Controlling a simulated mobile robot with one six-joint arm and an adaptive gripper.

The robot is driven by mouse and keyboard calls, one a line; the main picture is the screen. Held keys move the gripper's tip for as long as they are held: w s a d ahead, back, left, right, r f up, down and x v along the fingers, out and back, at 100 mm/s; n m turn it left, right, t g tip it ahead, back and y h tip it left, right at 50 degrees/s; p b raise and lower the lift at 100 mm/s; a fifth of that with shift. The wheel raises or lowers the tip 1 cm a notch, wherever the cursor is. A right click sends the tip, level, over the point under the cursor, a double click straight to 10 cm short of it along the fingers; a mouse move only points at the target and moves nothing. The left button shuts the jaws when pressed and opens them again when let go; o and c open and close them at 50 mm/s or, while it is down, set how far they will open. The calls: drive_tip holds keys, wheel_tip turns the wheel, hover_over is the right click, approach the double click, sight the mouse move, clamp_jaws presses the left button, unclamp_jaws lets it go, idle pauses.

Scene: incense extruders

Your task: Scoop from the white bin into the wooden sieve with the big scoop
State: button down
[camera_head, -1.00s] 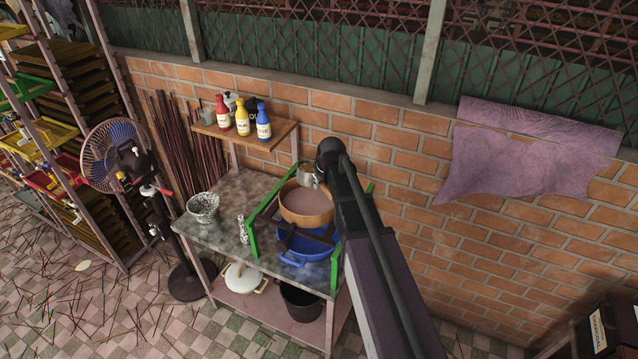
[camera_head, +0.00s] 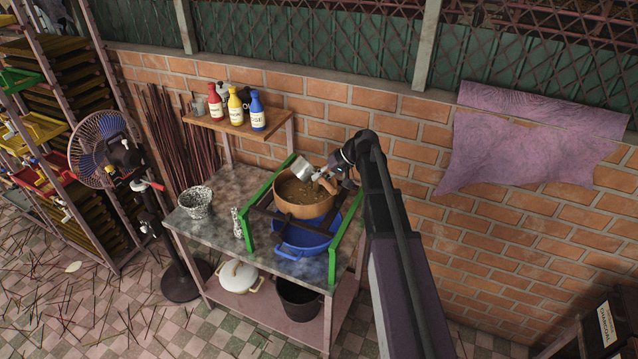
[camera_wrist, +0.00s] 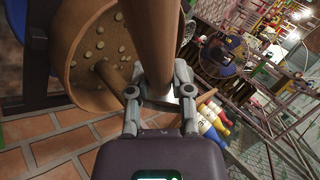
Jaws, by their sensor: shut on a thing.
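The wooden sieve (camera_head: 304,207) rests on the dark bars between green rails on the table, over a blue basin. Brown, lumpy material lies in it. The sieve fills the left of the wrist view (camera_wrist: 62,52), with small lumps showing on its surface. The big scoop (camera_head: 300,172) has a grey metal head, tipped over the sieve's far left part. My gripper (camera_head: 345,160) is at the sieve's far right side. In the wrist view my gripper (camera_wrist: 155,92) is shut on the scoop's wooden handle (camera_wrist: 150,35). I cannot make out the white bin for sure.
A speckled white bowl (camera_head: 195,202) and a small speckled bottle (camera_head: 237,222) stand on the table left of the rack. The blue basin (camera_head: 302,241) sits under the sieve. Several bottles stand on the shelf (camera_head: 238,132) behind. A fan (camera_head: 100,150) stands left of the table.

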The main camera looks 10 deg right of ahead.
drive_tip(key=y+b, duration=0.1)
drive_tip(key=b, duration=0.1)
drive_tip(key=m+y+b, duration=0.1)
drive_tip(key=y+b, duration=0.1)
drive_tip(key=f+m+y+b, duration=0.1)
drive_tip(key=b, duration=0.1)
drive_tip(key=shift+w+d+g+y, duration=0.1)
drive_tip(key=shift+d+g+y, duration=0.2)
drive_tip(key=shift+y, duration=0.1)
drive_tip(key=shift+r+m+y+b, duration=0.1)
drive_tip(key=shift+m+y+b, duration=0.35)
drive_tip(key=shift+b, duration=0.8)
drive_tip(key=shift+r+y, duration=0.1)
drive_tip(key=shift+y, duration=0.35)
drive_tip(key=shift+r+p, duration=0.2)
drive_tip(key=shift+p, duration=0.1)
